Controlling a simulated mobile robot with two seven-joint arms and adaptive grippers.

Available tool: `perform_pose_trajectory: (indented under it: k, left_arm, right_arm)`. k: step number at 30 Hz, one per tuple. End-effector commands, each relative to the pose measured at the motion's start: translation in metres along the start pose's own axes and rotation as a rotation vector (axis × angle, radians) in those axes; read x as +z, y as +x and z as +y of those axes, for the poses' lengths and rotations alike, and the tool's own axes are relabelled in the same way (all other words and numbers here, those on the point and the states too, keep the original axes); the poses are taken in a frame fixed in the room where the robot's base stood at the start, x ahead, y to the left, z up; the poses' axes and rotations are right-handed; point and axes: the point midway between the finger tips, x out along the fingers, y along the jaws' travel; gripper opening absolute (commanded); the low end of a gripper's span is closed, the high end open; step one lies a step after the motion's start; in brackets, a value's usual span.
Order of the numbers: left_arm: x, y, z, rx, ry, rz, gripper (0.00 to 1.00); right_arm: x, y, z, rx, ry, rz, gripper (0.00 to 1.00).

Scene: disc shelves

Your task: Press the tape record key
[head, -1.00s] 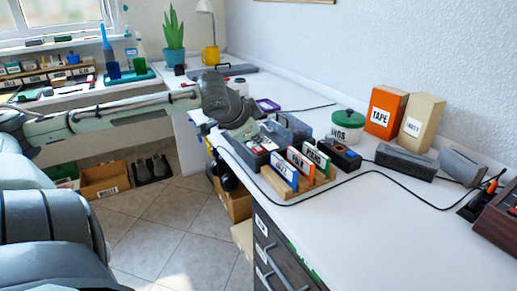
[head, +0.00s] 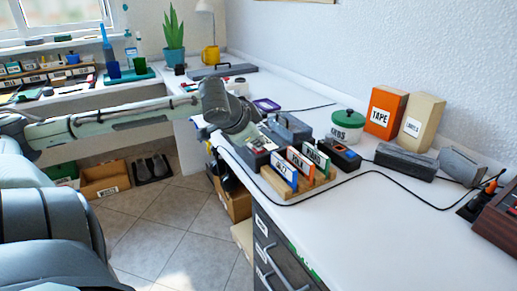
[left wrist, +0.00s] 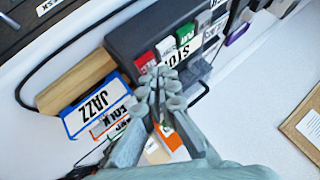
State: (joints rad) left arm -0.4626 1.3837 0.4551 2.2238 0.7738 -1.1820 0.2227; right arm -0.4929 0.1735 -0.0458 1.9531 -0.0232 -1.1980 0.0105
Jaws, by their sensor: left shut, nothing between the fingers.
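The dark grey tape player (left wrist: 140,30) lies on the white desk, and part of it shows in the head view (head: 258,157) behind my wrist. My right gripper is not in view.
A wooden rack (left wrist: 72,82) of labelled cassettes, one reading JAZZ (head: 285,167), stands close beside the player. A black cable (head: 350,178) runs across the desk. A green-lidded jar (head: 347,122) and the orange TAPE box (head: 385,110) stand behind.

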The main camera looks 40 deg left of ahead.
Motion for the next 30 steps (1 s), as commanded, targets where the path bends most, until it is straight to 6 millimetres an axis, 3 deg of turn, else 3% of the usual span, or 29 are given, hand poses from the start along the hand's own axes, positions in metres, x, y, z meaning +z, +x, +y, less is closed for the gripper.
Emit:
perform_pose_trajectory:
  k: [30]
  left_arm:
    - [0.0017,0.0019,0.0013,0.001,-0.001,-0.001,0.0]
  right_arm:
    - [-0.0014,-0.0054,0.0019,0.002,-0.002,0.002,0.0]
